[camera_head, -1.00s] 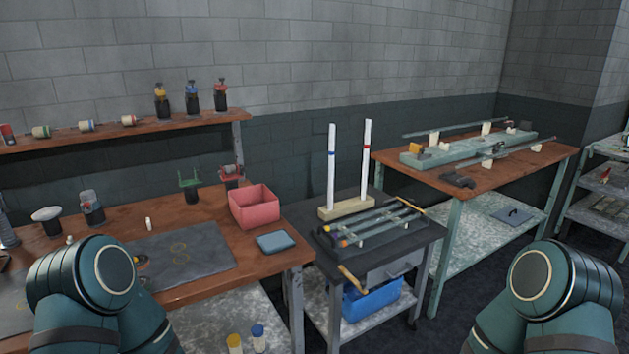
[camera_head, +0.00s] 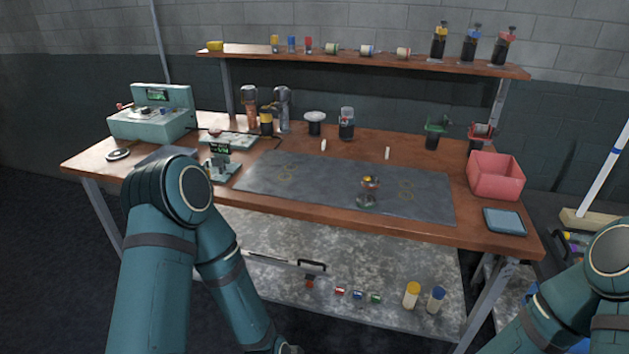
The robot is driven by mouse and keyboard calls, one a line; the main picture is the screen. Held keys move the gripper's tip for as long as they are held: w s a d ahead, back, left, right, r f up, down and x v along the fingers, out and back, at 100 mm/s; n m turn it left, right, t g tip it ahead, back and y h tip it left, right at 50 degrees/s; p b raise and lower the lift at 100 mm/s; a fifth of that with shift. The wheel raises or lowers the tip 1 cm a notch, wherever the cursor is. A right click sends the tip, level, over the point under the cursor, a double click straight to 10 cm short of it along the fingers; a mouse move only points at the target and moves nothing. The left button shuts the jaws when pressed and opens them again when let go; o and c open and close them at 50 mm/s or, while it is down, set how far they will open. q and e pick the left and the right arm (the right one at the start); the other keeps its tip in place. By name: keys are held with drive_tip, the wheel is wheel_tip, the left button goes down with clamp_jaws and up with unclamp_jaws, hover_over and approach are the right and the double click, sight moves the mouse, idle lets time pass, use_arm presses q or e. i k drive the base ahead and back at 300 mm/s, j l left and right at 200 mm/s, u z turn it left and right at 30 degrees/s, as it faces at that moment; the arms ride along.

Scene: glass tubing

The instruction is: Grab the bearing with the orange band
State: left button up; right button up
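A small stand (camera_head: 368,198) with orange and yellow parts on top stands on the dark mat, right of its middle. I cannot tell whether one of these parts is the bearing with the orange band. Several small pieces with coloured parts lie on the lower shelf, among them a red one (camera_head: 340,291), a blue one (camera_head: 358,295) and a green one (camera_head: 375,298); they are too small to identify. My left arm crosses the left front and my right arm is at the lower right. Neither gripper shows clearly in the frame.
The dark mat (camera_head: 325,187) lies on a wooden workbench. A pink bin (camera_head: 496,176) and a blue tray (camera_head: 505,221) stand at its right end. A green machine (camera_head: 152,118) is at the left. Spools and bottles line the upper shelf (camera_head: 390,61).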

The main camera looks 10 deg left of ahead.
sight(371, 183)
drive_tip(key=i+j, duration=0.35)
drive_tip(key=i, duration=0.25)
drive_tip(key=i+j+z, duration=0.15)
drive_tip(key=z, duration=0.3)
drive_tip(key=i+j+z, duration=0.2)
drive_tip(key=z, duration=0.25)
drive_tip(key=j, duration=0.1)
